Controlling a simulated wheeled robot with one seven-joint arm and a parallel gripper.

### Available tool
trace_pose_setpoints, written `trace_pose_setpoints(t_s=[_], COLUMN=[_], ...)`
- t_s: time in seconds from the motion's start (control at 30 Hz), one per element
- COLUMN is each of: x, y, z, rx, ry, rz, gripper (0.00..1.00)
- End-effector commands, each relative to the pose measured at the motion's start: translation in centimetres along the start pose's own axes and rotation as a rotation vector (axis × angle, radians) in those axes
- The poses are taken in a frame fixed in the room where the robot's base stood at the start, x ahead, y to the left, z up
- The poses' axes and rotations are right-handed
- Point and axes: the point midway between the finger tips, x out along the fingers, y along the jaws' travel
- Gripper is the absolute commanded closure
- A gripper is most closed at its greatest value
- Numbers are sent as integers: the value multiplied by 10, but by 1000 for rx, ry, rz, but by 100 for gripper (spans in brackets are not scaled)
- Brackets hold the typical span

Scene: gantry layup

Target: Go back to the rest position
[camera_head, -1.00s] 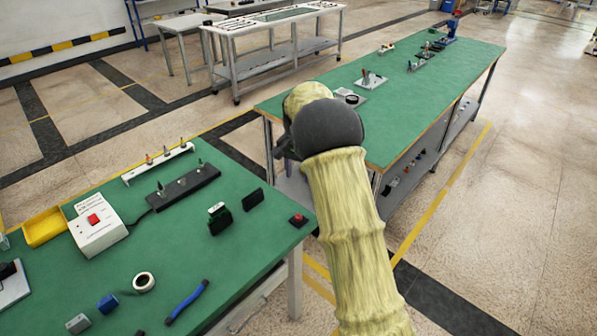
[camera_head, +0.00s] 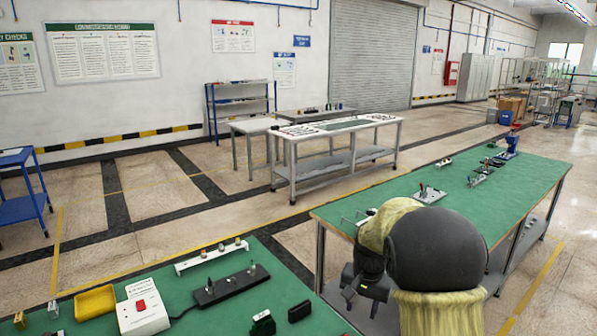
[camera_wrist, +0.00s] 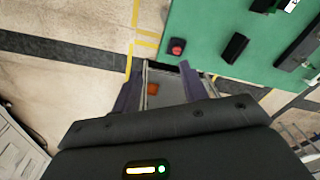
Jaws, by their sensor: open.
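My gripper (camera_head: 362,290) hangs from my folded, yellow-sleeved arm in the head view, between the near green bench and the long green bench. In the wrist view my gripper (camera_wrist: 160,88) has its two dark fingers spread apart with nothing between them. Past the fingers show the floor and a grey shelf surface with a small orange object (camera_wrist: 153,88).
The near green bench (camera_head: 200,290) holds a yellow tray (camera_head: 95,302), a white box with a red button (camera_head: 143,312) and a black peg strip (camera_head: 232,285). The long green bench (camera_head: 470,205) stands to the right. A white-topped table (camera_head: 335,127) is behind.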

Motion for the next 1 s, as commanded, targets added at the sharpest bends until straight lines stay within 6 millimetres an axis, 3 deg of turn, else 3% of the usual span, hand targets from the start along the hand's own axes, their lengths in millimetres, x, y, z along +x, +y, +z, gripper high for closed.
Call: trace_pose_setpoints(t_s=[0.2,0.5,0.6,0.73,1.0], x=[-20,-31,-31,-30,-29], y=[31,72,82,89,89], z=[62,156,179,192,192], rx=[-145,-364,-420,-452,-454], ry=[49,123,141,152,152], rz=[-20,-28,-26,-24,-24], gripper=[57,57,57,57,57])
